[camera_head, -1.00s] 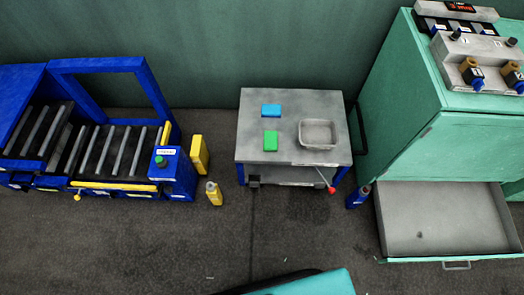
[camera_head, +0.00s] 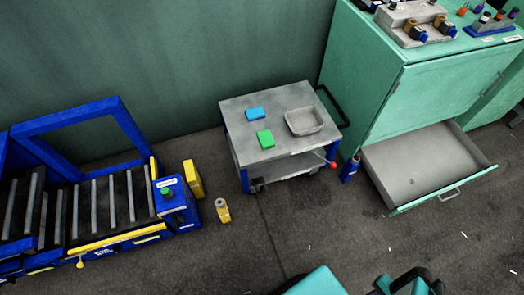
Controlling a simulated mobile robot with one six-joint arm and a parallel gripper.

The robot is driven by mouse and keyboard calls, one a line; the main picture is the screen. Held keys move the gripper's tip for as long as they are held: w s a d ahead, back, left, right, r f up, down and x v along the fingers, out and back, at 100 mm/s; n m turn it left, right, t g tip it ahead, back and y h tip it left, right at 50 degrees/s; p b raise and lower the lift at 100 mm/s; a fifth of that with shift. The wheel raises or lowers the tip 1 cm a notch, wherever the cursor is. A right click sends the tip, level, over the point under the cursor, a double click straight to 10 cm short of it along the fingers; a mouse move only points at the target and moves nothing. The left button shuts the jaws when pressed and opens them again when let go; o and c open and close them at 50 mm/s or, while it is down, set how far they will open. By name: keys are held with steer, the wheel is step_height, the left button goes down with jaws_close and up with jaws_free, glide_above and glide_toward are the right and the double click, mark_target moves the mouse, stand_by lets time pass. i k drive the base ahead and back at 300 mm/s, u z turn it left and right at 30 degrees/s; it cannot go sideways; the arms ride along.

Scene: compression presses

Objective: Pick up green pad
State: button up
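The green pad (camera_head: 265,139) lies flat on the grey top of a small cart (camera_head: 238,118), near its front left. A blue pad (camera_head: 255,113) lies just behind it, apart from it. A shallow grey tray (camera_head: 304,122) stands to the right on the same cart top. Teal and black parts at the bottom edge are mine. I cannot make out my gripper's fingers in this view, and nothing of mine touches the green pad.
A blue-framed roller conveyor (camera_head: 115,205) stands at left, with a yellow bottle (camera_head: 223,211) on the floor beside it. A green cabinet (camera_head: 385,75) with an open drawer (camera_head: 415,165) stands at right. A blue bottle (camera_head: 350,168) stands between cart and drawer.

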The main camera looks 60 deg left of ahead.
mark_target(265, 139)
steer(key=z, duration=0.2)
steer(key=k, duration=0.95)
steer(key=u, duration=2.75)
steer(key=i, duration=1)
